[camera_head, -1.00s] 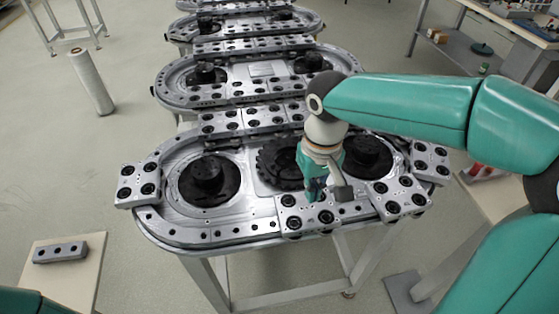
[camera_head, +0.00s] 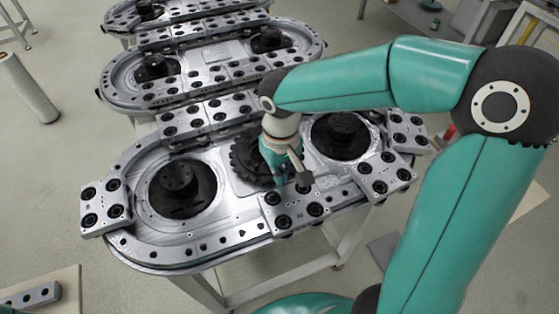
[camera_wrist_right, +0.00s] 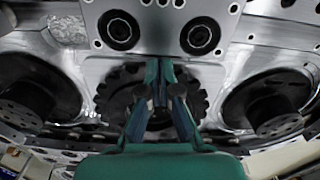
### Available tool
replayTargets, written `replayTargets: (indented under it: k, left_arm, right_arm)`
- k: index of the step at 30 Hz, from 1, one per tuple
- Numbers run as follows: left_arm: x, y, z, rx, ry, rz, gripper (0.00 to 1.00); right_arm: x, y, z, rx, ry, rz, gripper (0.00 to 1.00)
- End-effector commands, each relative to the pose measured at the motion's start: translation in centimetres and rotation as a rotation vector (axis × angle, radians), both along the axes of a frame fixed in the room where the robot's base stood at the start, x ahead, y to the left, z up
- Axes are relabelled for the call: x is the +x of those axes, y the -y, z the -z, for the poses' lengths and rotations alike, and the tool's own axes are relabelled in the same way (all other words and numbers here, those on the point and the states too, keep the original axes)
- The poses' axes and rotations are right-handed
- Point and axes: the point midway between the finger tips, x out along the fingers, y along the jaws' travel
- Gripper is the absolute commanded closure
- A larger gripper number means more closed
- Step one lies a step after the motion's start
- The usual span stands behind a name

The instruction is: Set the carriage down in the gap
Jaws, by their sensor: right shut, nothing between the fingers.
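The nearest ring track (camera_head: 215,240) is a silver oval bearing several carriages, flat grey blocks with black rollers. One carriage (camera_head: 295,210) sits on the front rail, right of centre. Another carriage (camera_head: 385,176) sits to its right, with a short stretch of bare rail between. A third carriage (camera_head: 105,204) is at the left end, with a long bare front rail beside it. My right gripper (camera_head: 287,182) is just behind the front carriage, pointing down. In the wrist view its fingers (camera_wrist_right: 165,90) are together and empty, close to the carriage's edge (camera_wrist_right: 160,45). My left gripper is out of view.
Black round hubs (camera_head: 178,187) and a toothed black gear (camera_head: 245,158) rise inside the ring. More ring tracks (camera_head: 205,65) stand behind. A grey block with holes (camera_head: 30,295) lies on a side table at lower left.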

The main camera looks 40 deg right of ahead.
Motion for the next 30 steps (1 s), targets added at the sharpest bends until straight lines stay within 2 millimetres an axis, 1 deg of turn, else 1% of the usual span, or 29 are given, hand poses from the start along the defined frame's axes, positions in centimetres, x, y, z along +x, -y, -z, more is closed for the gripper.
replayTargets:
  k: [1, 3, 7, 17, 24, 30]
  left_arm:
    - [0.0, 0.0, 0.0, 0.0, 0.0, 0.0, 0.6]
    - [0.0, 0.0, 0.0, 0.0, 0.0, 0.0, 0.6]
    - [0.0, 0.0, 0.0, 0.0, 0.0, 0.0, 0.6]
    - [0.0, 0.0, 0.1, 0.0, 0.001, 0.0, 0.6]
    - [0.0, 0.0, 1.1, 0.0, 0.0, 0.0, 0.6]
    - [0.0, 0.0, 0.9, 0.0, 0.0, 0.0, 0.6]
  right_arm:
    - [0.0, 0.0, 0.6, 0.0, -0.002, 0.0, 1.0]
    - [0.0, 0.0, 1.2, -0.001, -0.003, -0.001, 1.0]
    - [0.0, 0.0, 1.7, 0.0, 0.0, -0.001, 1.0]
    - [-0.1, -0.1, 1.8, 0.0, 0.001, -0.002, 1.0]
    - [-2.1, -0.3, 1.9, -0.001, 0.001, -0.003, 1.0]
    - [-2.2, -0.4, 1.8, -0.001, -0.001, -0.003, 1.0]
